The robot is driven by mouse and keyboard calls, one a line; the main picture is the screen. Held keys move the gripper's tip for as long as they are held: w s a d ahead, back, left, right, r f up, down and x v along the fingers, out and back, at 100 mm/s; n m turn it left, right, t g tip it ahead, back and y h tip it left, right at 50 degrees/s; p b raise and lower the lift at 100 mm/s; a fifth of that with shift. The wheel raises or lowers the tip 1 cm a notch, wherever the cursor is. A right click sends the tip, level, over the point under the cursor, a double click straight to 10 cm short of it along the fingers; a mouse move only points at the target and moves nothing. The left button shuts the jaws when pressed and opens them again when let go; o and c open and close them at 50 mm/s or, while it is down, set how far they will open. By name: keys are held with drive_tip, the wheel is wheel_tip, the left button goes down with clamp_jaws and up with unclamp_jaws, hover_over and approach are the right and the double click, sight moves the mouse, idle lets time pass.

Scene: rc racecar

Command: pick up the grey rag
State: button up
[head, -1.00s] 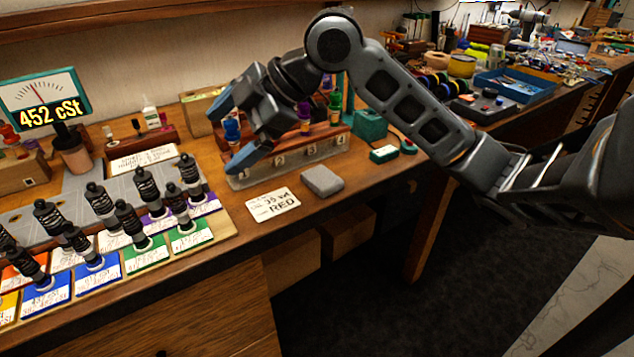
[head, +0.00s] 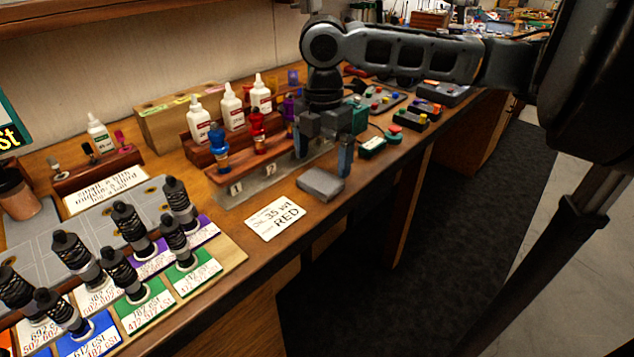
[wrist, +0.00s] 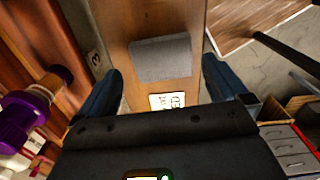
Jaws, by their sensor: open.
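The grey rag (head: 320,184) is a small flat folded block lying on the wooden bench near its front edge. In the wrist view the rag (wrist: 160,58) lies ahead, between the two blue fingers and beyond their tips. My gripper (head: 323,160) points down above the bench, just behind and over the rag in the head view. It is open and empty, with its fingers apart. I cannot tell its exact height over the rag.
A numbered wooden stand (head: 225,178) with coloured dampers and a purple one (wrist: 28,112) stands close to my gripper. The bench edge drops to dark floor.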

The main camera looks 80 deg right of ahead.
sight(323, 177)
drive_tip(key=shift+s+f, duration=0.1)
drive_tip(key=shift+f, duration=2.15)
drive_tip(key=c, duration=0.8)
